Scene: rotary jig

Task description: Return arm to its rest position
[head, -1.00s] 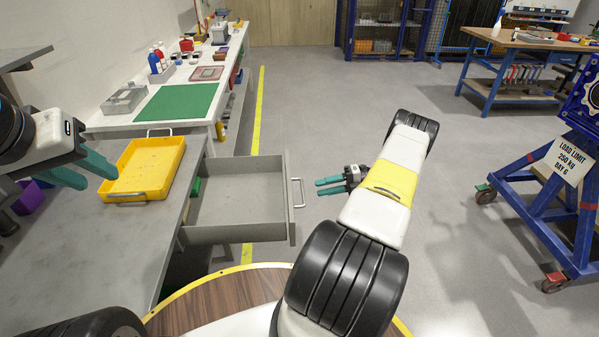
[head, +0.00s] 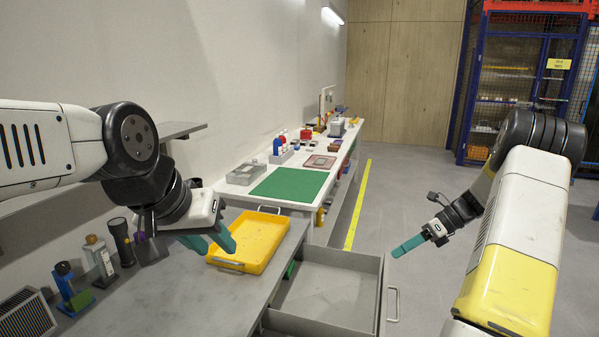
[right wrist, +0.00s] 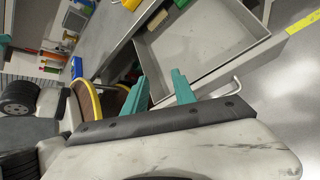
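My right arm (head: 510,235) reaches up along the right side of the head view. Its gripper (head: 395,254) is in the air to the right of the pulled-out grey drawer (head: 355,328). In the right wrist view the teal fingers (right wrist: 160,93) stand apart with nothing between them, and the drawer (right wrist: 205,50) lies beyond them.
The drawer juts from the grey bench (head: 190,295), its handle (head: 393,305) facing right. A flashlight (head: 121,242) and bottles stand at the bench's left. A shelf (head: 180,130) is above. Open floor (head: 410,185) lies beyond the drawer. A blue-framed cage (head: 520,80) stands far right.

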